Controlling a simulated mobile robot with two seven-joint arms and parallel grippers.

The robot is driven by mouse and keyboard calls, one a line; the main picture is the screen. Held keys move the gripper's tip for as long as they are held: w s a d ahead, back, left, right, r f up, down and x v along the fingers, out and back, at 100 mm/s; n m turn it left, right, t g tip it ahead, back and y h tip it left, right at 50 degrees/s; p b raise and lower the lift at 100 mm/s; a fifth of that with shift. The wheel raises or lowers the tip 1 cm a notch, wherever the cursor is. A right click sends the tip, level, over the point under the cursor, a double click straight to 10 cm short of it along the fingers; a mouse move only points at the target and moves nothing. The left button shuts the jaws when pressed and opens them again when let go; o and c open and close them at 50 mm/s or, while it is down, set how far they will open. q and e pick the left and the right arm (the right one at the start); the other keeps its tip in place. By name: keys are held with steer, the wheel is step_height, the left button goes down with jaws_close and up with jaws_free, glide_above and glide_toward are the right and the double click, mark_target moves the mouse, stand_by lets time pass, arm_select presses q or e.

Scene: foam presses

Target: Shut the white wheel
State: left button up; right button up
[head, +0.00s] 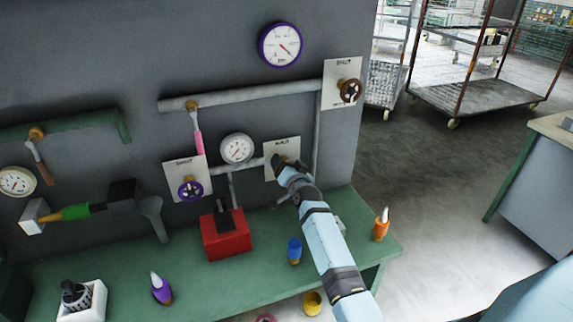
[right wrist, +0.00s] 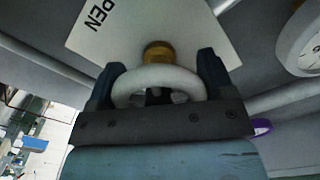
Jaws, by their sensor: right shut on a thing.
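The white wheel (right wrist: 145,78) sits on a brass stem in front of a pale plate (right wrist: 125,25) with lettering ending in "PEN". My right gripper (right wrist: 158,82) has one dark finger on each side of the wheel and is shut on it. In the head view the right gripper (head: 280,163) reaches the pale plate (head: 290,146) on the wall and hides the wheel there. My left gripper is not in view.
A purple wheel (head: 190,188) and a brown wheel (head: 350,91) are on nearby plates. A white gauge (head: 237,148) hangs left of the gripper. On the green bench (head: 340,205) stand a red box (head: 226,236), a blue bottle (head: 294,251) and an orange bottle (head: 381,228).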

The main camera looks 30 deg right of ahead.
stand_by(0.5)
steer(key=o, duration=0.9)
steer(key=p+v, duration=0.4)
steer(key=v, duration=0.9)
steer(key=shift+s+f, duration=0.1)
steer(key=shift+s, duration=0.3)
